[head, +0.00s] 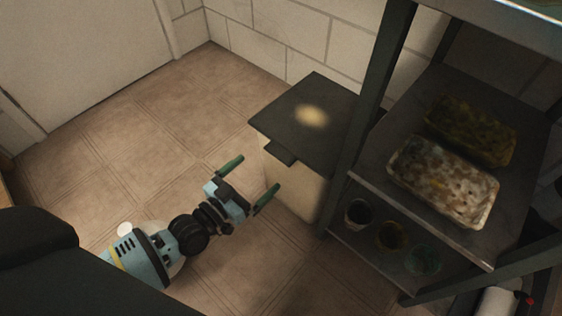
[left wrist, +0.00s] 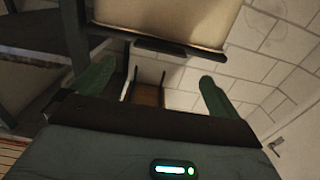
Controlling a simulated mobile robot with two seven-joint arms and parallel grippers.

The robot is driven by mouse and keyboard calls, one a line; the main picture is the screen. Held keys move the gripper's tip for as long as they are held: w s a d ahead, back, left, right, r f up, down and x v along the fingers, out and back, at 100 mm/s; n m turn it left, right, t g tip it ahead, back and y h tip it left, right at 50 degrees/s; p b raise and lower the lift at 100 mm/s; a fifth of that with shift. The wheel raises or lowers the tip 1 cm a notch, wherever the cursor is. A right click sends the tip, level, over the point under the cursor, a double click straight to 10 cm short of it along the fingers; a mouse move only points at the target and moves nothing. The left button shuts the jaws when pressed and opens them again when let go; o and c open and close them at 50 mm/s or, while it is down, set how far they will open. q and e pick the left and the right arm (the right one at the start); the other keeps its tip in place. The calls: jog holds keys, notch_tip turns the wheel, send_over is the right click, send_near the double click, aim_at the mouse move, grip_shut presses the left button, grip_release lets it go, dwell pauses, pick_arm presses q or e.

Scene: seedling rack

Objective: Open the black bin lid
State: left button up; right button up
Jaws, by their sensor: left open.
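The bin has a flat black lid (head: 306,112) with a small front tab (head: 281,152) and a cream body (head: 290,183). The lid lies level on the body, closed. My left gripper (head: 249,181) is open and empty, its green fingers pointing at the bin's front, just short of the tab. In the left wrist view, the cream bin body (left wrist: 170,18) is at the top, and the dark tab (left wrist: 160,46) shows beyond and between the two spread fingers (left wrist: 154,92). No contact with the lid is visible. My right gripper is in neither view.
A dark metal rack (head: 365,190) stands close to the bin's right side, holding two trays (head: 445,180) and several pots (head: 392,236). A block wall (head: 300,45) is behind the bin. Tiled floor (head: 120,150) is clear to the left.

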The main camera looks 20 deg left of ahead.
aim_at(276, 157)
pick_arm(q)
jog(key=shift+w+f, duration=0.1)
jog(key=shift+w, duration=0.05)
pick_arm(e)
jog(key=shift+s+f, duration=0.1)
pick_arm(q)
jog(key=b+x, duration=0.2)
jog(key=x, duration=0.4)
jog(key=shift+f, duration=0.1)
jog(key=shift+b+x, duration=0.3)
jog(key=shift+x, duration=0.55)
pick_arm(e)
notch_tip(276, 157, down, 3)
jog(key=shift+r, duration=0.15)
